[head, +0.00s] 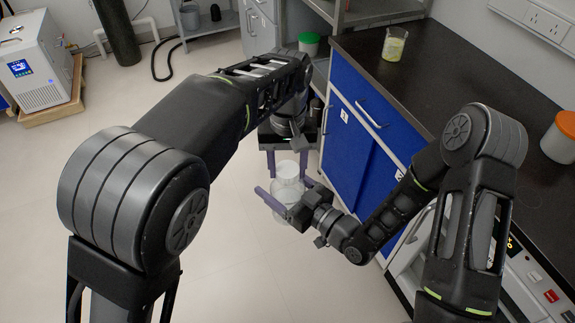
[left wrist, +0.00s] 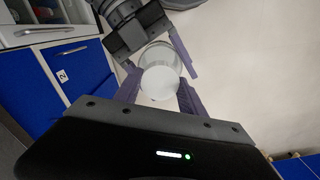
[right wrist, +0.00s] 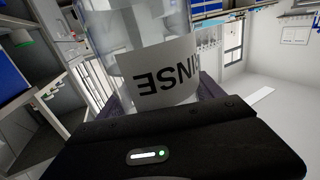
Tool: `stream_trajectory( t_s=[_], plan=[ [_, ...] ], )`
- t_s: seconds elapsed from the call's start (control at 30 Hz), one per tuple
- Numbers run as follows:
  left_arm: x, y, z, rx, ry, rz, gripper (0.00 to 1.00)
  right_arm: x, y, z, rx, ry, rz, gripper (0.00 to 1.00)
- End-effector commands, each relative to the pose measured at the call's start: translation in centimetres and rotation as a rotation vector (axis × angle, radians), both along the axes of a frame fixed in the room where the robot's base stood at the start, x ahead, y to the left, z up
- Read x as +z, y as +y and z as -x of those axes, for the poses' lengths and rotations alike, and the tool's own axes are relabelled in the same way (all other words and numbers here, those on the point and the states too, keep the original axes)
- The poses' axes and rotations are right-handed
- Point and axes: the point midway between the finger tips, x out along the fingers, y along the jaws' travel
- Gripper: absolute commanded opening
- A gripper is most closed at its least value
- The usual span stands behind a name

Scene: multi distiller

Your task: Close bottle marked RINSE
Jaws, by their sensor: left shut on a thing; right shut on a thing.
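A clear bottle (head: 284,197) is held upright in the air in front of the blue cabinet in the head view. In the right wrist view the bottle (right wrist: 135,25) fills the middle, and its white label reads RINSE upside down. My right gripper (head: 281,186) is shut around the bottle's body from the side. A white round cap (left wrist: 160,83) is at the bottle's mouth; it also shows in the head view (head: 288,168). My left gripper (head: 287,176) points down from above and is shut on the cap. I cannot tell how tightly the cap sits on the neck.
The blue cabinet (head: 350,140) with a black worktop (head: 430,90) stands close on the right. A beaker (head: 394,43) and an orange-lidded jar (head: 560,137) are on the worktop. A white device (head: 33,62) stands at far left. The floor below the bottle is clear.

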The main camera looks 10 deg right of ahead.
Motion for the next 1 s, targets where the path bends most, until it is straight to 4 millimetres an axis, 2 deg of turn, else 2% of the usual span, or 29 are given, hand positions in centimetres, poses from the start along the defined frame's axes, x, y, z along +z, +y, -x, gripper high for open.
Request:
stream_trajectory(
  t_s=[0.23, 0.27, 0.53, 0.83, 1.0],
  plan=[
    [0.0, 0.0, 0.0, -0.004, 0.0, 0.0, 0.0, 0.1, 0.0, 0.0, 0.001, -0.004, -0.002, 0.0],
    [0.0, 0.0, 0.0, -0.004, 0.0, 0.0, 0.5, 0.1, 0.0, 0.0, 0.001, -0.004, -0.002, 0.0],
    [0.0, 0.0, 0.0, -0.004, 0.0, 0.0, 0.72, 0.1, 0.0, 0.0, 0.001, -0.004, -0.002, 0.0],
    [0.1, 0.0, 0.0, -0.004, 0.0, 0.0, 0.73, 0.1, 0.0, 0.0, 0.001, -0.004, -0.002, 0.0],
    [1.4, 0.0, -0.1, -0.004, -0.002, 0.002, 0.73, 0.2, 0.0, 0.0, 0.001, -0.004, -0.002, 0.0]
  ],
)
